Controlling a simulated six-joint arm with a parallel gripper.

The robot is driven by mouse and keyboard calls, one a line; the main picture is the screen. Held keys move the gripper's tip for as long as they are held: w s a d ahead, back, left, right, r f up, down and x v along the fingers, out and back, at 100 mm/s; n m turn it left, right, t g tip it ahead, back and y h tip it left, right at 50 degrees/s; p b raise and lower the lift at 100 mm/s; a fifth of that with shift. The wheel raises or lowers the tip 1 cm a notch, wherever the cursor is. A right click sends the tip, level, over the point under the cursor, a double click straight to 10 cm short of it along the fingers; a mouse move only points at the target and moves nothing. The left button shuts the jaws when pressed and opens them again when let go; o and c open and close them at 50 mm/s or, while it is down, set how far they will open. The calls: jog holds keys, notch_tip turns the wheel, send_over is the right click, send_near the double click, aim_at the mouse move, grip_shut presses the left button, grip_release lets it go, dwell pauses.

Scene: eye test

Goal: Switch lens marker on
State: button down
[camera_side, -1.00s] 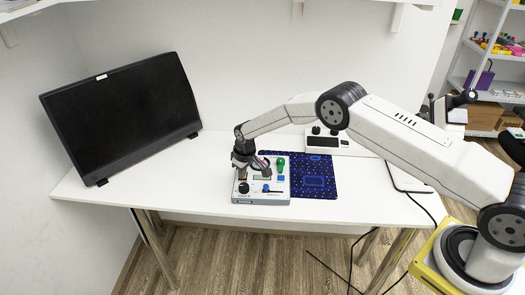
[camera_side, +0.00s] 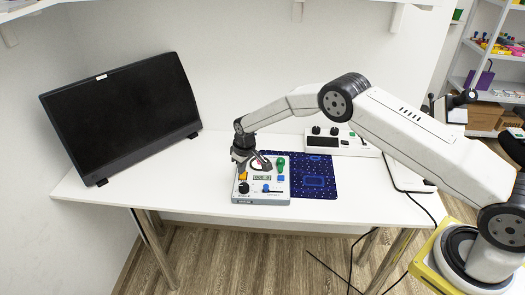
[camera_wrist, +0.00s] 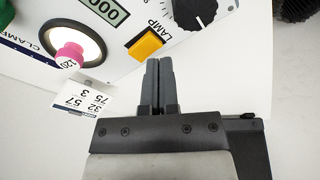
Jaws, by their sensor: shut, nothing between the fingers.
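The control box (camera_side: 262,199) lies on the table, below and right of my gripper (camera_side: 243,163) in the side view. In the wrist view its panel shows an orange rectangular button (camera_wrist: 146,45) beside the word LAMP. A round, pale, bright-looking window with a dark rim (camera_wrist: 88,38) has a pink-topped piece (camera_wrist: 69,54) at its edge. No label reading lens marker is legible. My gripper (camera_wrist: 158,64) is shut and empty, its fingertips just below the orange button in the picture. Contact cannot be told. The orange button (camera_side: 243,175) also shows in the side view.
The panel also bears a number display (camera_wrist: 106,10) and a black dial (camera_wrist: 192,12). A blue patterned mat (camera_side: 322,172) lies right of the box, a white unit (camera_side: 345,147) behind. A dark monitor (camera_side: 122,115) stands left. The table's front left is clear.

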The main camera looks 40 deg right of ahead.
aim_at(243, 181)
jog(key=shift+r, duration=2.2)
jog(key=shift+r, duration=0.1)
jog(key=s+d+r+m, duration=0.1)
jog(key=s+d+r, duration=0.1)
jog(key=s+r, duration=0.5)
jog(key=s+d+r+m, duration=0.1)
jog(key=s+d+r, duration=0.1)
jog(key=s+r, duration=0.45)
jog(key=s+d+m, duration=0.1)
jog(key=s, duration=1.9)
jog(key=shift+r+t, duration=0.4)
jog(key=shift+r, duration=0.05)
